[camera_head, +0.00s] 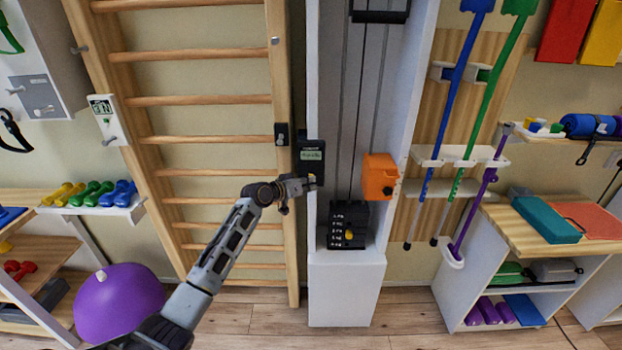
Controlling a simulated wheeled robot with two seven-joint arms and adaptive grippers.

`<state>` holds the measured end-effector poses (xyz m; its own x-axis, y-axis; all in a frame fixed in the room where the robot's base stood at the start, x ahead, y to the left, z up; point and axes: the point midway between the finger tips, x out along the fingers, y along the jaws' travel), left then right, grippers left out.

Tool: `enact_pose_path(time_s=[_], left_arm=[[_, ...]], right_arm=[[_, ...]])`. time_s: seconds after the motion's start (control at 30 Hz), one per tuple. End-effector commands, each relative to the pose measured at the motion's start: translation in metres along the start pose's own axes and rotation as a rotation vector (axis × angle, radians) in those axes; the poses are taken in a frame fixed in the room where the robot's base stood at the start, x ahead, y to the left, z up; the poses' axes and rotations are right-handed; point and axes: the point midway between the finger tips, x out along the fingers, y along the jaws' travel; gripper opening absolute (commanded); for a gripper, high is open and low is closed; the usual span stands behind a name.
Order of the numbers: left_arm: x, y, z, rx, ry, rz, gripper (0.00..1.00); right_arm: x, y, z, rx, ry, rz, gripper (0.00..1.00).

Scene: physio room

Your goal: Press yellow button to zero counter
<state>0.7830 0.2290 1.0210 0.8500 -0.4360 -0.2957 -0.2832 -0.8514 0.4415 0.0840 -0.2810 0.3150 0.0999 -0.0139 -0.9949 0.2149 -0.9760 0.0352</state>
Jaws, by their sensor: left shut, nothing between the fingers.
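A black counter box (311,153) with a small greenish display is fixed to the left edge of the white pulley column. My left gripper (312,184) is shut and empty, with its tips at the lower part of the counter box. I cannot tell whether the tips touch it. The counter's yellow button does not show; the gripper covers the lower part of the box. A small yellow knob (349,234) shows lower down on the black weight stack (348,215). My right gripper is not in view.
An orange box (380,177) sticks out on the column right of the counter. Wooden wall bars (205,100) stand left. Poles hang on a rack (465,155) at right.

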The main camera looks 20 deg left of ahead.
Motion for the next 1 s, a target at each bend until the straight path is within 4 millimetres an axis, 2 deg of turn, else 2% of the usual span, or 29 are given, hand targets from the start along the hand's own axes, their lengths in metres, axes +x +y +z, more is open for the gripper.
enact_pose_path(time_s=[0.53,1.0], left_arm=[[-0.012,0.008,0.006,0.0,0.001,0.0,0.0],[-0.013,0.009,0.009,0.0,0.0,0.0,0.0]], right_arm=[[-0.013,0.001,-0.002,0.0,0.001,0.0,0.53],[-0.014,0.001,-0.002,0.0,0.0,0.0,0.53]])
